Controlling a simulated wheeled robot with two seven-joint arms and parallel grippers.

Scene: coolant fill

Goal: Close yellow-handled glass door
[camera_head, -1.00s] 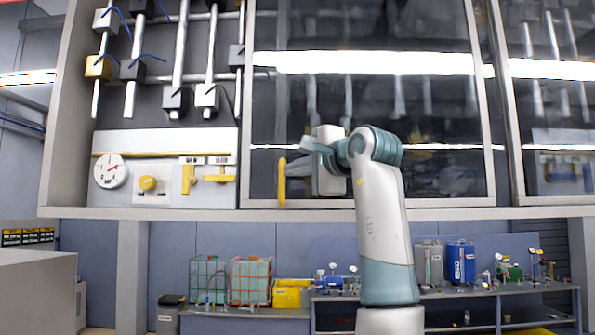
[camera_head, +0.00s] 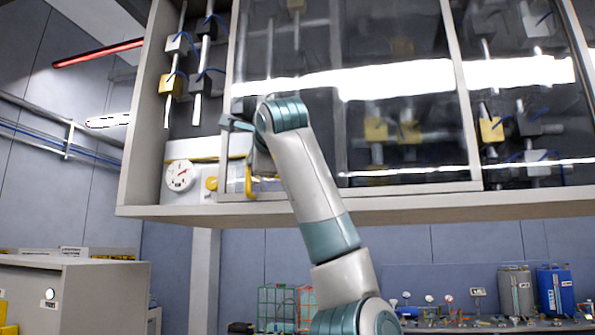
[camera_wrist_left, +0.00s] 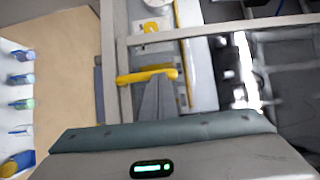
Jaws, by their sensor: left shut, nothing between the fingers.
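The glass door (camera_head: 390,130) in the grey frame has a yellow handle (camera_head: 249,183) low on its left side. Left of its edge, a strip of the cabinet (camera_head: 150,130) is uncovered, showing a gauge, a yellow knob and pipes. My left gripper (camera_head: 228,123) is in front of the door's left edge, above the handle in the head view. In the left wrist view its shut, empty fingers (camera_wrist_left: 168,85) are right by the yellow handle (camera_wrist_left: 145,77); I cannot tell whether they touch. My right gripper is not in view.
The round gauge (camera_head: 180,176) and yellow knob (camera_head: 211,184) sit behind the opening. A beige cabinet (camera_head: 80,285) stands at lower left.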

